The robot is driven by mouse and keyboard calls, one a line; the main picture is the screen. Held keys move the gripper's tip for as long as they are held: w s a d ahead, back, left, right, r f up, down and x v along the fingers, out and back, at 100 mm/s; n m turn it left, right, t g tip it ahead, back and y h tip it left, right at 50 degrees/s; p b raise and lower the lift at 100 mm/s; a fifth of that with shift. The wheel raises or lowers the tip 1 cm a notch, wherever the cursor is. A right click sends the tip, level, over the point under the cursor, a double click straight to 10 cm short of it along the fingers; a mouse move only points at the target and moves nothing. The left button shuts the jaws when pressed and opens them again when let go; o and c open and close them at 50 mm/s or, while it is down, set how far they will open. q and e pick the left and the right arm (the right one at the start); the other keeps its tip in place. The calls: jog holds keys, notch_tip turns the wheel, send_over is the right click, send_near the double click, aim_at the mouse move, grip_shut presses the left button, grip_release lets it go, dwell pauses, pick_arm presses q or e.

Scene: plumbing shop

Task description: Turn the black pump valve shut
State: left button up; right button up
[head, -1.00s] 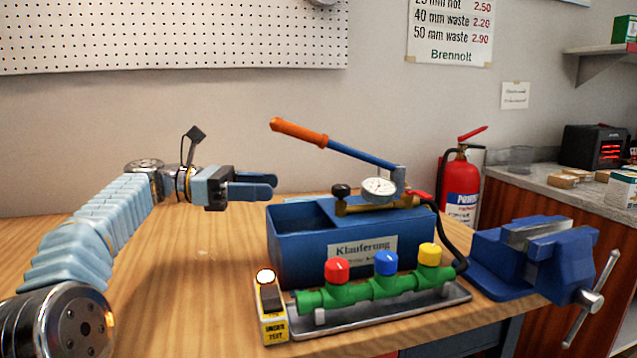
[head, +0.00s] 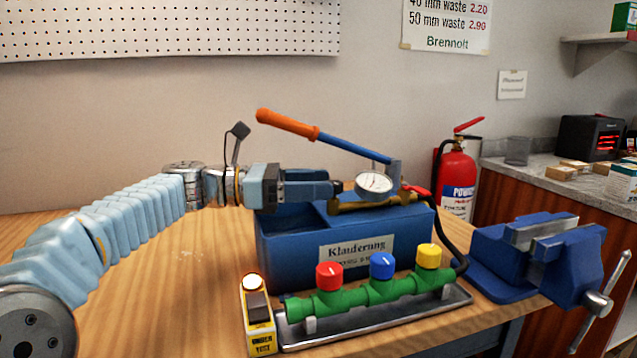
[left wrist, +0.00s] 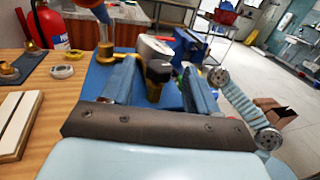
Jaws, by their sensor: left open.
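The black pump valve knob (left wrist: 158,72) shows in the left wrist view, between the two fingers of my left gripper (left wrist: 160,82). The fingers are open, one on each side, with a gap visible around the knob; whether they touch it I cannot tell. In the head view my left gripper (head: 322,189) reaches from the left over the blue pump tank (head: 285,240), and its fingers mostly hide the knob. The pressure gauge (head: 373,184) is just right of the fingertips, on the brass fitting. My right gripper is not in view.
The pump lever with orange handle (head: 288,124) slants above my gripper. A green pipe manifold (head: 380,291) with red, blue and yellow caps lies in front, beside a lit yellow tester (head: 258,315). A blue vise (head: 540,255) stands right.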

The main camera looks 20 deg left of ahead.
pick_arm(q)
jog(key=shift+w+d, duration=0.15)
jog(key=shift+d, duration=0.3)
jog(key=shift+c, duration=0.2)
jog(key=c, duration=1)
jog(key=shift+w+m+g, duration=0.2)
jog(key=shift+m+g, duration=0.4)
jog(key=shift+g, duration=0.3)
jog(key=shift+m+g+h, duration=0.3)
jog(key=shift+g, duration=0.2)
jog(key=o, duration=1)
jog(key=shift+o, duration=0.2)
jog(key=shift+a, duration=0.1)
jog(key=s+a, duration=0.2)
jog(key=a, duration=0.9)
jog(key=shift+s+a, duration=0.15)
jog(key=shift+a, duration=0.25)
